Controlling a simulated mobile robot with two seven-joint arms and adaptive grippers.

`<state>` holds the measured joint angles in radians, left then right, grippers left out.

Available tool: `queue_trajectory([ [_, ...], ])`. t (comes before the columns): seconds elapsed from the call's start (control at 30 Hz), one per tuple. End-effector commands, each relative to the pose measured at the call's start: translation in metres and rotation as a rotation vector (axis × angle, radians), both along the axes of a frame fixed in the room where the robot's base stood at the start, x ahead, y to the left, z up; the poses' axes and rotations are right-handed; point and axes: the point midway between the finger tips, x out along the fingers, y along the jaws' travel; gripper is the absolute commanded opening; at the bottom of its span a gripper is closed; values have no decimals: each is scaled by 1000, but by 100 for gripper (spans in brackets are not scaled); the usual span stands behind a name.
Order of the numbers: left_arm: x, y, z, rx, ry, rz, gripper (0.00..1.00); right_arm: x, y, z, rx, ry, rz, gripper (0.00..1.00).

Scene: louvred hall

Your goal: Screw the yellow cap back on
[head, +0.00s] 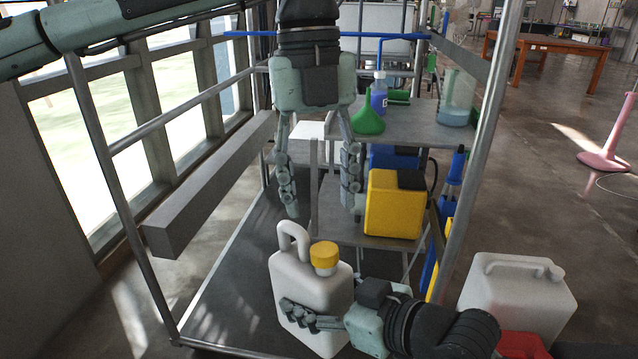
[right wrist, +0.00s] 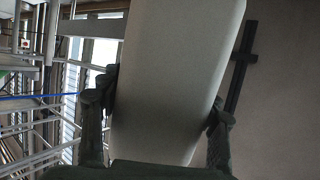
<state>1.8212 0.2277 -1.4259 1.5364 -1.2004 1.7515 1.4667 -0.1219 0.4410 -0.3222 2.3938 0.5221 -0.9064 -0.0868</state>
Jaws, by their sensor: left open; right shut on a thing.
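A white jug (head: 305,287) with a loop handle stands slightly tilted in the lower middle of the head view. The yellow cap (head: 324,256) sits on its neck, beside the handle; I cannot tell how far it is threaded. My left gripper (head: 322,208) points down above the jug, fingers spread and empty, apart from the cap. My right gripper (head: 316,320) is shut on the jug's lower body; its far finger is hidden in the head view. In the right wrist view the jug's pale wall (right wrist: 172,85) lies between both fingers.
A grey shelf (head: 412,125) behind holds a green funnel (head: 367,117), a blue bottle (head: 379,93) and a beaker (head: 456,100). A yellow container (head: 394,204) stands on a lower shelf. Another white jug (head: 518,298) is at right. Metal posts frame the dark platform (head: 232,275).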

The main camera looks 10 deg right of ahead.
Motion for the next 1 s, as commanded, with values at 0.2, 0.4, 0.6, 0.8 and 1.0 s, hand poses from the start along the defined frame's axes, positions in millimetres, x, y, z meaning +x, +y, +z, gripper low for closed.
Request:
queue_trajectory([
  [0.2, -4, -1, -29, 2, 3, -1, 48, 0, 0, 3, 4, -6, -1, 0],
  [0.4, -7, -3, -58, 0, 3, -1, 48, 0, 0, 3, 4, -6, -1, 0],
  [0.6, -9, -3, -74, -1, 1, 0, 48, 0, 0, 3, 4, -6, -1, 0],
  [0.8, -9, -4, -76, -1, 0, 0, 48, 0, 0, 3, 4, -6, -1, 0],
  [1.0, -9, -3, -76, -1, 0, 0, 38, 0, 0, 3, 4, -6, -1, 0],
])
